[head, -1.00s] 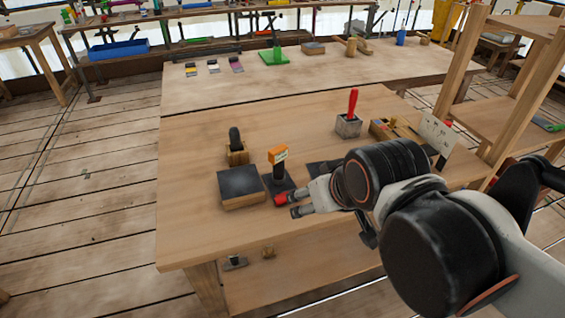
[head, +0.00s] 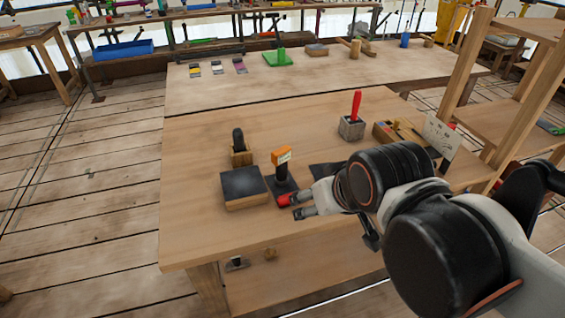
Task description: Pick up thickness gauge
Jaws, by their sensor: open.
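An upright tool with an orange head and a dark handle (head: 282,158) stands on a small dark pad on the wooden bench. It looks like the thickness gauge, but I cannot be sure. My gripper (head: 291,205) is just in front of it and a little to its right in the head view, pointing left. Its fingers are apart and empty, and one fingertip looks red. The near finger overlaps the edge of the dark pad in the picture. I cannot tell its height above the bench.
A dark-topped block (head: 243,186) sits left of the tool. A wooden holder with a black handle (head: 240,150) stands behind it. A grey block with a red-handled tool (head: 353,118) and a wooden tray (head: 388,132) are further back. A shelf post (head: 468,60) rises at right. The bench's left front is clear.

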